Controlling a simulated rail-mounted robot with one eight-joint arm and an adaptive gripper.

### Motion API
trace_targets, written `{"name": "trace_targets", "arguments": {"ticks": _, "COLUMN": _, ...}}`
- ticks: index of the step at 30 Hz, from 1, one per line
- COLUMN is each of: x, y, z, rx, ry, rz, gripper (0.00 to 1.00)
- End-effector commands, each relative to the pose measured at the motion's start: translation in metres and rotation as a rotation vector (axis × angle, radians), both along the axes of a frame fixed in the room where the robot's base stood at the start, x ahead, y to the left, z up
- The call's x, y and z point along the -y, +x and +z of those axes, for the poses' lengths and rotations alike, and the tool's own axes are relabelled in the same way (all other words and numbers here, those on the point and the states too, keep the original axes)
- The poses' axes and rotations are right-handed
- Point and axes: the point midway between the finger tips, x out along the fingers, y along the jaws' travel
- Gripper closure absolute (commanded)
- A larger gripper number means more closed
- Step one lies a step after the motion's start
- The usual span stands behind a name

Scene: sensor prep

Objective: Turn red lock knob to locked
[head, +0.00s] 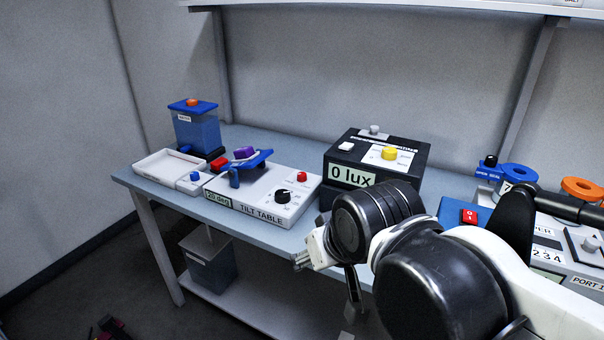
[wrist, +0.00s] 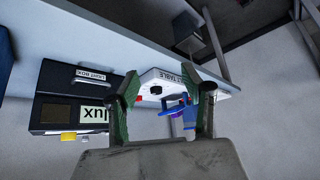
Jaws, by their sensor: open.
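The white tilt table (head: 262,194) stands on the bench, left of centre in the head view. A small red knob (head: 302,177) sits at its back right, behind a black dial (head: 284,195). Its marks are too small to read, so I cannot tell its lock setting. My gripper (wrist: 165,88) is open and empty in the wrist view. The tilt table (wrist: 168,78) shows upside down beyond and between its fingers, apart from them. In the head view my gripper (head: 303,259) is partly hidden, in front of the bench edge and right of the tilt table.
A black light box (head: 340,160) reading 0 lux stands right of the tilt table. A white tray (head: 165,165) and a blue container (head: 197,132) stand to the left. A red switch (head: 468,216) and blue and orange rings are at right. Bare bench (head: 290,147) lies behind the tilt table.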

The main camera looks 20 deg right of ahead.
Motion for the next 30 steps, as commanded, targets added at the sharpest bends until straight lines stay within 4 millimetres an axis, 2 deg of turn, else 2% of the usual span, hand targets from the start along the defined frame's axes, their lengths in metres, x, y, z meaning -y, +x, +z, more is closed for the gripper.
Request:
{"name": "trace_targets", "arguments": {"ticks": 9, "x": 0.015, "y": 0.065, "z": 0.052, "rx": -0.083, "ry": 0.07, "rz": -0.218, "gripper": 0.56}}
{"name": "trace_targets", "arguments": {"ticks": 15, "x": 0.026, "y": 0.114, "z": 0.076, "rx": -0.133, "ry": 0.11, "rz": -0.389, "gripper": 0.56}}
{"name": "trace_targets", "arguments": {"ticks": 22, "x": 0.04, "y": 0.176, "z": 0.093, "rx": -0.174, "ry": 0.145, "rz": -0.593, "gripper": 0.56}}
{"name": "trace_targets", "arguments": {"ticks": 30, "x": 0.057, "y": 0.249, "z": 0.096, "rx": -0.202, "ry": 0.173, "rz": -0.844, "gripper": 0.56}}
